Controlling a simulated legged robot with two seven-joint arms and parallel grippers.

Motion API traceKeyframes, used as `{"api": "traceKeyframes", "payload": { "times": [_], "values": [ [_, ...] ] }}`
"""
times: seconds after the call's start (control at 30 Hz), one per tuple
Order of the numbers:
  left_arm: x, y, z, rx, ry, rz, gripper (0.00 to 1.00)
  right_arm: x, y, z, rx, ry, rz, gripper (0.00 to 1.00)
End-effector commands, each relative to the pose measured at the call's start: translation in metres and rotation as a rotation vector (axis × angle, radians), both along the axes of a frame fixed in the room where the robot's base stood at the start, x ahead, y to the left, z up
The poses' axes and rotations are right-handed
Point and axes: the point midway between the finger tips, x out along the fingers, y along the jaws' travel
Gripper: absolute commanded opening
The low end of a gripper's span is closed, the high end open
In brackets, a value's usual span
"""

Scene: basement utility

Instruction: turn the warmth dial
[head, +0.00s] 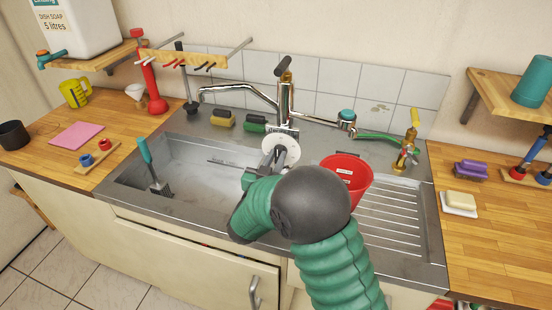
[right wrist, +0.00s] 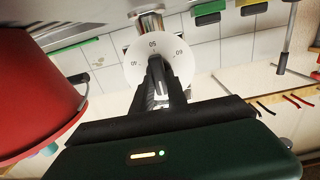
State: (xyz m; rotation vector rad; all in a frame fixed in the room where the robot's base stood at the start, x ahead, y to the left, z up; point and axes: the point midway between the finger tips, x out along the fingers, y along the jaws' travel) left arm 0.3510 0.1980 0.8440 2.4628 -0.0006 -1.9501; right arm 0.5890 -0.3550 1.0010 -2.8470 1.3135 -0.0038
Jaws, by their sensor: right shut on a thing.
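The warmth dial is a white disc (head: 281,151) at the base of the chrome mixer tap (head: 284,98), behind the sink. In the right wrist view the dial (right wrist: 134,62) shows the numbers 40, 50 and 60, with 50 near the top. My right gripper (head: 279,158) reaches over the sink to the dial's front. In the right wrist view its fingers (right wrist: 157,78) are shut on the dial's middle part, which they largely hide. My left gripper is not in view.
A red bucket (head: 346,181) stands close to the right of my right arm. The steel basin (head: 205,170) holds a teal-handled brush (head: 150,165) at its left. Two sponges (head: 222,118) lie behind the basin. A brass tap (head: 410,140) stands at the right.

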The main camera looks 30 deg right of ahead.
Motion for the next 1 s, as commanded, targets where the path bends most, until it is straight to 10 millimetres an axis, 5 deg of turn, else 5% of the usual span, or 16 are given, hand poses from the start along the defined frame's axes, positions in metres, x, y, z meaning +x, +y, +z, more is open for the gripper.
{"api": "traceKeyframes", "payload": {
  "times": [0.37, 1.0],
  "values": [
    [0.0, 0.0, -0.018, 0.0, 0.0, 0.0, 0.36, 0.0, 0.0, -0.003, 0.104, -0.125, 0.003, 0.0],
    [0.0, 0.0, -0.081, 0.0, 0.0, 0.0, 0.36, -0.003, -0.003, -0.006, 0.49, -0.579, 0.004, 0.0]
  ]
}}
